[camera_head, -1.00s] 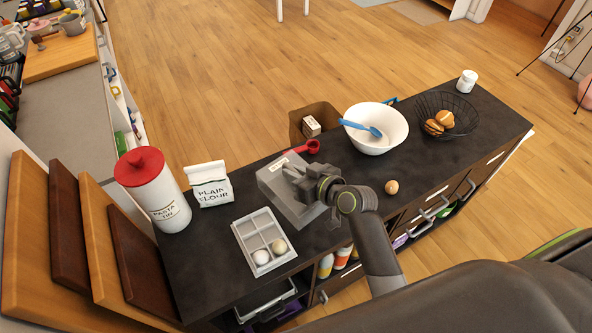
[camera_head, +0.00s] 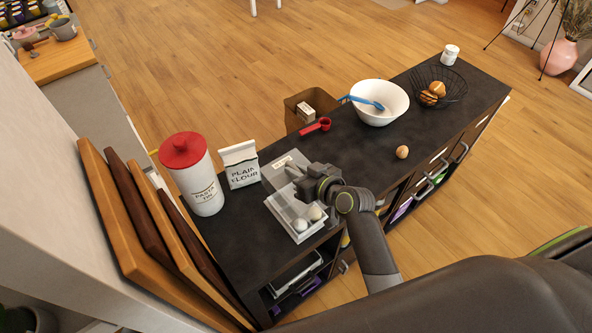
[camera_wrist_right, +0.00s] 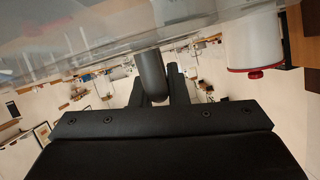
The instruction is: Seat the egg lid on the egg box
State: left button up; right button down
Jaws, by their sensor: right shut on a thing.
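The egg box (camera_head: 282,221) is a pale divided tray on the dark counter, with one white egg (camera_head: 300,225) and one tan egg (camera_head: 315,213) in its near compartments. The egg lid (camera_head: 277,177) is a grey, see-through cover with a small label. My right gripper (camera_head: 293,172) is shut on the lid, over the far side of the egg box. In the right wrist view the clear lid (camera_wrist_right: 60,40) spans the top. The gap between lid and box cannot be judged. The lid's right part is hidden by my gripper. My left gripper is not in view.
A flour bag (camera_head: 240,166) and a red-lidded pasta tin (camera_head: 205,193) stand left of the lid. A red scoop (camera_head: 318,127), a white bowl (camera_head: 385,112), a loose egg (camera_head: 402,152) and a wire basket (camera_head: 455,92) are to the right. Counter between scoop and loose egg is clear.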

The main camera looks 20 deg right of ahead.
jog(key=shift+a+f+b, duration=0.1)
jog(key=shift+f+b, duration=0.7)
jog(key=shift+f, duration=0.05)
notch_tip(320, 180, down, 6)
jog(key=b, duration=0.5)
jog(key=shift+f+b, duration=1.1)
jog(key=c, duration=1.7)
grip_release()
jog(key=shift+c, duration=0.2)
jog(key=o, duration=0.6)
jog(key=shift+c, duration=0.2)
